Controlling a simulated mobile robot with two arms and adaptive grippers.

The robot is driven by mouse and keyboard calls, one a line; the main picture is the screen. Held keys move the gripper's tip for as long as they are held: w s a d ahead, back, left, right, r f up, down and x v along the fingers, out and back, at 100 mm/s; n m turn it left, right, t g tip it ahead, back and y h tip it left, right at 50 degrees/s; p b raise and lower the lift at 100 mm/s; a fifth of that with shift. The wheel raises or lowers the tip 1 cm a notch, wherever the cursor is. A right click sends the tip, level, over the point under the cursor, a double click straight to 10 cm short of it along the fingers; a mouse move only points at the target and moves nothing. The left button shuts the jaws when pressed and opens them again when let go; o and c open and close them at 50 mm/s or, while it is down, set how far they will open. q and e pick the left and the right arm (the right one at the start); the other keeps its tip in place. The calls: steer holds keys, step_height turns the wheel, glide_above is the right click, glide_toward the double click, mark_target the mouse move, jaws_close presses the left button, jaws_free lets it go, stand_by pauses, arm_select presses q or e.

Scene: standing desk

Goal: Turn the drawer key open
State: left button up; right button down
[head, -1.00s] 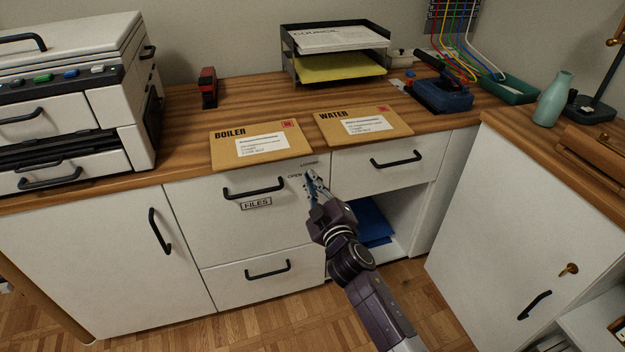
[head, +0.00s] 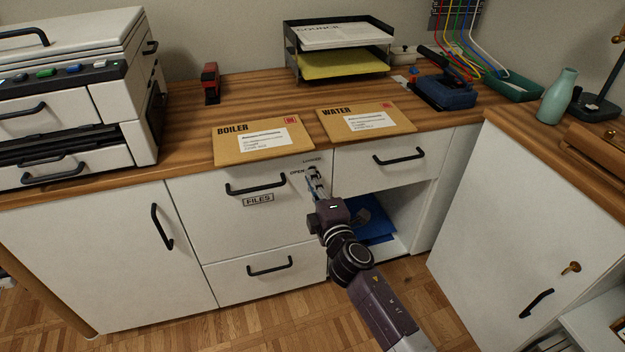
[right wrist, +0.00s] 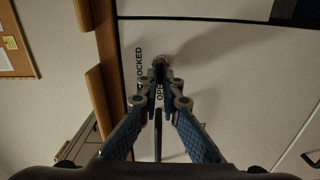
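The FILES drawer (head: 230,215) is shut, with a black bar handle. Its lock is near the top right corner, beside the printed words OPEN and LOCKED. My right gripper (head: 313,173) is at this lock. In the right wrist view the fingertips (right wrist: 160,76) are close together around the small key (right wrist: 164,59), which they mostly cover. The gripper looks shut on the key. The key's exact angle is hidden. The words run sideways in the right wrist view. My left gripper is not in view.
The BOILER envelope (head: 262,142) and WATER envelope (head: 366,122) lie on the desk top above the drawers. An open shelf space with a blue item (head: 375,225) is right of my right arm. Another cabinet (head: 520,215) with a key stands at the right.

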steer(key=shift+f+n, duration=0.1)
steer(key=shift+n, duration=0.2)
stand_by(0.4)
steer(key=c, duration=2.2)
jaws_free()
steer(key=shift+o, duration=0.2)
steer(key=shift+s, duration=0.1)
steer(key=v, duration=1.2)
steer(key=shift+d, duration=0.1)
